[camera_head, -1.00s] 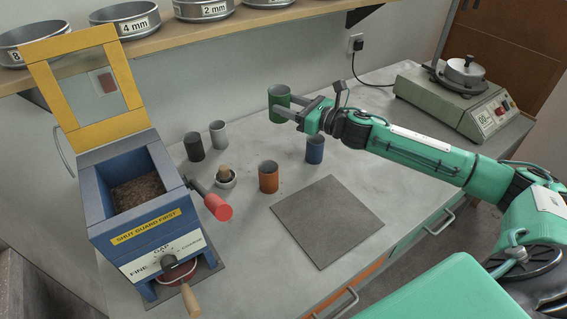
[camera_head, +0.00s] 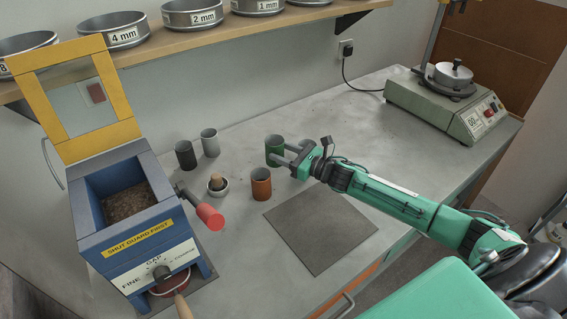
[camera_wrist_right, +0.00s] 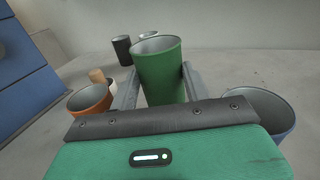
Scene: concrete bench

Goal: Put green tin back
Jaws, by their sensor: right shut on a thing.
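The green tin (camera_head: 273,146) is upright between the fingers of my right gripper (camera_head: 284,155), which is shut on it. It fills the middle of the right wrist view (camera_wrist_right: 160,72), its open top showing. In the head view its base is at or just above the bench; I cannot tell which. The blue tin (camera_wrist_right: 268,105) stands at the right of the wrist view; in the head view my gripper hides it. The orange tin (camera_head: 261,184) stands just in front and left of the green tin. My left gripper is not in view.
A black tin (camera_head: 185,155), a grey tin (camera_head: 210,143) and a mortar with pestle (camera_head: 218,187) stand to the left. The blue grinder (camera_head: 142,240) has its yellow guard (camera_head: 75,100) raised. A dark mat (camera_head: 320,230) lies bare in front.

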